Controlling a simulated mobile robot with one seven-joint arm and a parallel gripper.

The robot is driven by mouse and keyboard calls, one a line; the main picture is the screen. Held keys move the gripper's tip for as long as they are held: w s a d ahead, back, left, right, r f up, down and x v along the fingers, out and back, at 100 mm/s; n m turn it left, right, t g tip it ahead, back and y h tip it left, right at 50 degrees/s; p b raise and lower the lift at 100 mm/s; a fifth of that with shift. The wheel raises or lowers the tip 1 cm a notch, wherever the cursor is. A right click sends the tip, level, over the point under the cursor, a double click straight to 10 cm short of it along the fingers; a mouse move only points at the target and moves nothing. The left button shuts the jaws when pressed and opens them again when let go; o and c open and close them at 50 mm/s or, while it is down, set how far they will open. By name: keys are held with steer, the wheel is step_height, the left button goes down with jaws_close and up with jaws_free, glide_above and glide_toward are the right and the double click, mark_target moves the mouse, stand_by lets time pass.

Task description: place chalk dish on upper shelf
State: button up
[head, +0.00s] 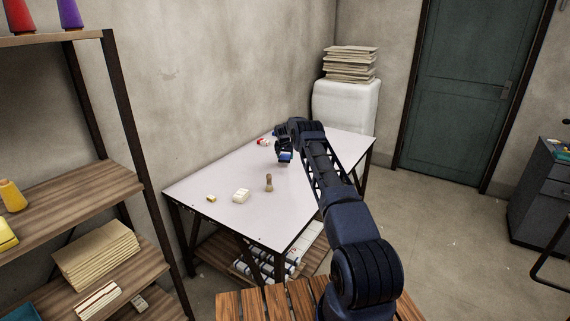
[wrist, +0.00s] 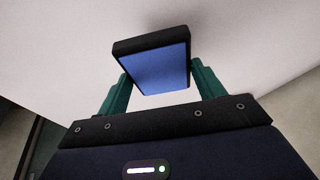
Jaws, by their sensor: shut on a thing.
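My gripper (head: 284,151) is over the far part of the white table. In the wrist view its two teal fingers are shut on a dark-rimmed rectangular thing with a blue face (wrist: 160,70). A small white blocky thing (head: 241,195), perhaps the chalk dish, sits on the near left part of the table, apart from my gripper. I cannot tell for sure which thing is the chalk dish. The wooden shelf unit stands at the left; its upper shelf (head: 40,40) bears a red and a purple cone.
The white table (head: 300,200) also holds a brown wooden piece (head: 269,183), a small yellowish block (head: 211,198) and a red-and-white thing (head: 263,141). Lower shelves hold stacked tan sheets (head: 97,254) and a yellow bottle (head: 12,196). A wooden slatted surface (head: 268,303) lies in front.

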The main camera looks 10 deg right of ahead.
mark_target(285, 167)
steer(key=shift+f, duration=2.35)
steer(key=shift+f, duration=0.1)
steer(key=o, duration=1.1)
steer(key=shift+o, duration=0.2)
